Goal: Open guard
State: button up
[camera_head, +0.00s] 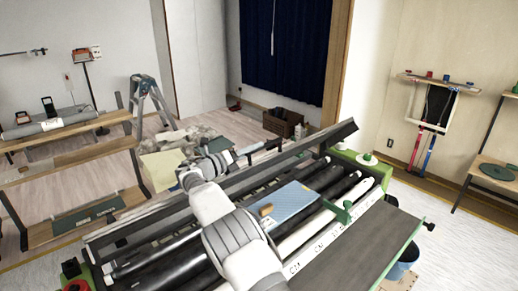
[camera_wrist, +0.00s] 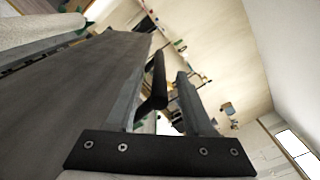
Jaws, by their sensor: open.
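The wallpaper paster (camera_head: 372,170) stands before me with its rollers exposed. I take the long grey panel along its far side to be the guard (camera_head: 328,139); it is tilted up, and my arm hides its middle. The guard seems to be the large grey surface (camera_wrist: 80,85) on the left of the wrist view. My gripper (camera_head: 272,146) is at the guard's far side, pointing right. In the wrist view my gripper (camera_wrist: 168,88) is open, with a black bar-like handle (camera_wrist: 156,82) between its fingers. I cannot tell whether they touch it.
A blue sheet (camera_head: 288,202) lies over the rollers. A flat grey plate (camera_head: 350,250) is along the near side. A stepladder (camera_head: 150,97), rubble (camera_head: 190,137) and a brown crate (camera_head: 283,121) stand beyond the machine. A workbench (camera_head: 65,128) is at the left.

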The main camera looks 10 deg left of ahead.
jog(key=b+v, duration=0.1)
jog(key=v, duration=1.3)
jog(key=shift+w, duration=0.1)
